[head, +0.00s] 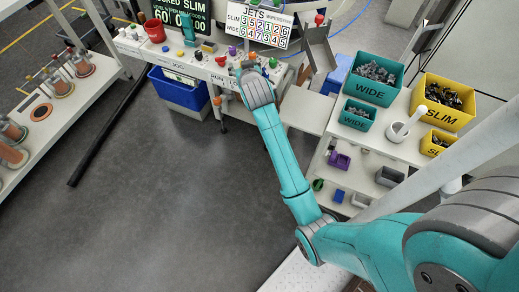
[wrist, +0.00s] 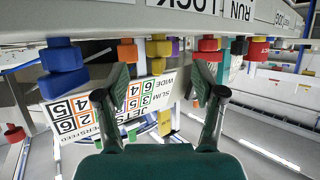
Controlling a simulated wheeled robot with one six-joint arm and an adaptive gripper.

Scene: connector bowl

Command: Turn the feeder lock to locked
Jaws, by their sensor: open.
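My gripper (wrist: 162,78) is open in the wrist view, with its two dark fingers spread and nothing held between them. In the head view the end of my arm reaches the front edge of the control bench (head: 180,65), and the fingers are hard to make out. The bench's label strip, reading LOCK and RUN (wrist: 238,10), runs along the top of the wrist view. A yellow knob (wrist: 158,47) and an orange knob (wrist: 127,50) show near or between the fingers. Which one is the feeder lock's handle, and its setting, I cannot tell.
A blue knob (wrist: 62,56) is at the wrist view's left and red knobs (wrist: 208,43) at its right. A number board (head: 258,25) stands behind the bench. A blue bin (head: 178,90) sits below. Labelled part bins (head: 375,75) stand at right.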

